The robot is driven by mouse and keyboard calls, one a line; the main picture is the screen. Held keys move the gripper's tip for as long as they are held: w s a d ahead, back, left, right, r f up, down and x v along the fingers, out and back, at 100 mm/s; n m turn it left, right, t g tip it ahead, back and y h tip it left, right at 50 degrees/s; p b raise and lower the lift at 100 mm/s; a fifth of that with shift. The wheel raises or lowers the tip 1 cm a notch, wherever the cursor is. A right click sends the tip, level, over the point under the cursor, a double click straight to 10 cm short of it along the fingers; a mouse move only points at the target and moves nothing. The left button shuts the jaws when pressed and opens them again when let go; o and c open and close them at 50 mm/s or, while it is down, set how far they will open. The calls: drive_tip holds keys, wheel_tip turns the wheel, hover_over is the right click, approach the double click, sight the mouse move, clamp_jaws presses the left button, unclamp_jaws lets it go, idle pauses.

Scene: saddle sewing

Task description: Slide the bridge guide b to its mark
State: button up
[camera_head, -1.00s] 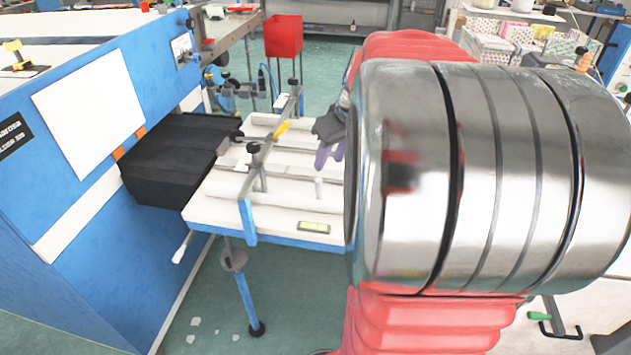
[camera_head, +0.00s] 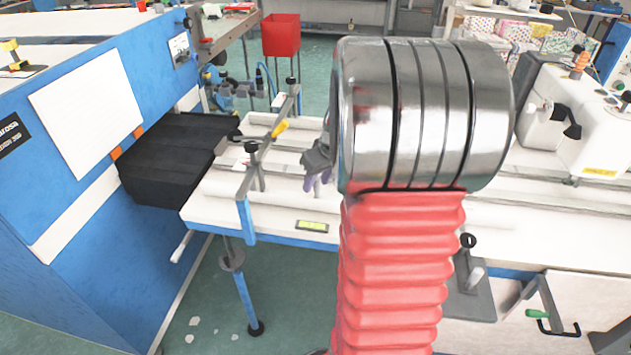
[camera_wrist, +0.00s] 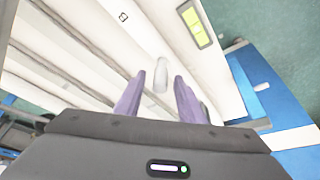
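A pale upright peg (camera_wrist: 161,74) stands on the white table (camera_head: 270,221). My gripper (camera_wrist: 160,77) has its two purple fingers apart, one on each side of the peg, with a gap showing on both sides. In the head view my gripper (camera_head: 318,180) is low over the table, partly hidden by my arm. A grey bridge bar (camera_head: 262,150) with a yellow handle and a blue near end crosses the table to the left of my gripper. I cannot tell for certain which part is bridge guide b, nor see a mark clearly.
A black bellows cover (camera_head: 170,165) joins the table to the blue machine (camera_head: 100,240) at left. A yellow-green level display (camera_head: 312,226) sits on the table's front edge. A white sewing machine (camera_head: 575,120) stands at right. A red bin (camera_head: 281,35) is behind.

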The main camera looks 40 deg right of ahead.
drive_tip(key=shift+c, duration=0.6)
clamp_jaws()
drive_tip(key=shift+w+d, duration=0.4)
drive_tip(key=shift+d, duration=0.15)
drive_tip(key=shift+o, duration=0.6)
unclamp_jaws()
